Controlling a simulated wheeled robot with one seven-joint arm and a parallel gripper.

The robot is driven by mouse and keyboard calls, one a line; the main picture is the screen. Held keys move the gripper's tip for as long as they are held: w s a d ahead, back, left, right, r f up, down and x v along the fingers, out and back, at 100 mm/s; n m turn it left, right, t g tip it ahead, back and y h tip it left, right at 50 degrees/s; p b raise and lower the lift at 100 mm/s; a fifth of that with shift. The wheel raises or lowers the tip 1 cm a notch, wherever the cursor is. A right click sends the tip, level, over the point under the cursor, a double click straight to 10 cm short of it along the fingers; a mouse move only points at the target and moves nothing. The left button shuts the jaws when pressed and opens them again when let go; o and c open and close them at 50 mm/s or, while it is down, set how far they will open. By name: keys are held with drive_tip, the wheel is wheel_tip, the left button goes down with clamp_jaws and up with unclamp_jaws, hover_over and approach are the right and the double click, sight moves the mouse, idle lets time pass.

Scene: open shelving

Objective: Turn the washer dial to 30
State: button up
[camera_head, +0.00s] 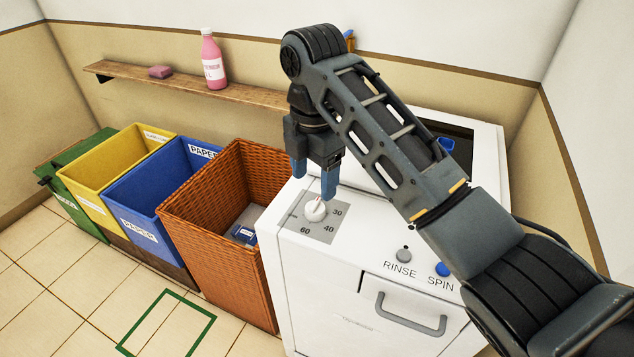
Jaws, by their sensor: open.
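The washer (302,262) is a white box-shaped machine at the centre right. Its dial (316,211) is a round white knob with a thin red pointer line, set on a grey panel (297,223) with the marks 30, 40 and 60 visible. The pointer seems to aim up, toward the back; its exact setting is hard to read. My gripper (314,185) points down with its two blue fingers apart and nothing between them. The fingers are just above and behind the dial; I cannot tell whether the right fingertip touches it. My arm hides part of the washer's top.
RINSE (403,254) and SPIN (442,269) buttons and a grey door handle (412,323) are on the washer's front. A wicker basket (222,245) and blue (150,228), yellow (92,205) and green bins (72,213) stand left. A shelf (180,86) holds a pink bottle (212,60).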

sight(315, 203)
drive_tip(key=shift+w+f, duration=0.1)
drive_tip(key=shift+w, duration=0.15)
drive_tip(key=shift+f, duration=0.3)
drive_tip(key=shift+d+f, duration=0.1)
drive_tip(key=shift+f, duration=3.3)
drive_tip(key=c, duration=1.1)
